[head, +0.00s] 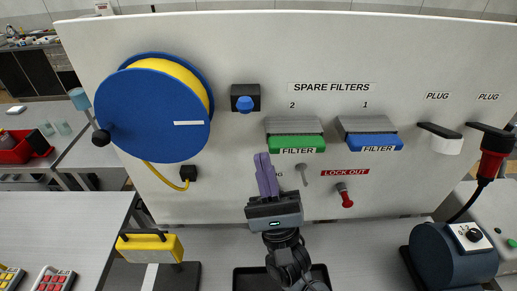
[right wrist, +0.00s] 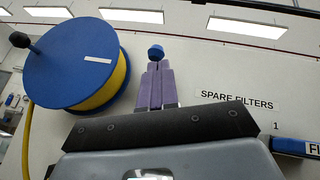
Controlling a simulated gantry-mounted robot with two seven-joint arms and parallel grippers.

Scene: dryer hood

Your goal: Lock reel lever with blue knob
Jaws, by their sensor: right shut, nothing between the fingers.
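The blue reel (head: 153,112) with yellow hose is mounted on the left of the white panel; it also shows in the right wrist view (right wrist: 72,62). A blue knob (head: 245,103) sits on a black square base (head: 245,91) right of the reel. In the right wrist view the blue knob (right wrist: 156,52) shows just beyond my fingertips, its base hidden. My right gripper (head: 262,157) has purple fingers, shut and empty, pointing up the panel. In the head view they are below and slightly right of the knob, apart from it. My left gripper is out of view.
Green (head: 296,143) and blue (head: 369,141) spare filters are right of the knob. A grey peg (head: 302,173) and red lock-out piece (head: 345,196) are right of my gripper. A black ball handle (head: 101,138) projects at the reel's left. The panel between knob and fingers is clear.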

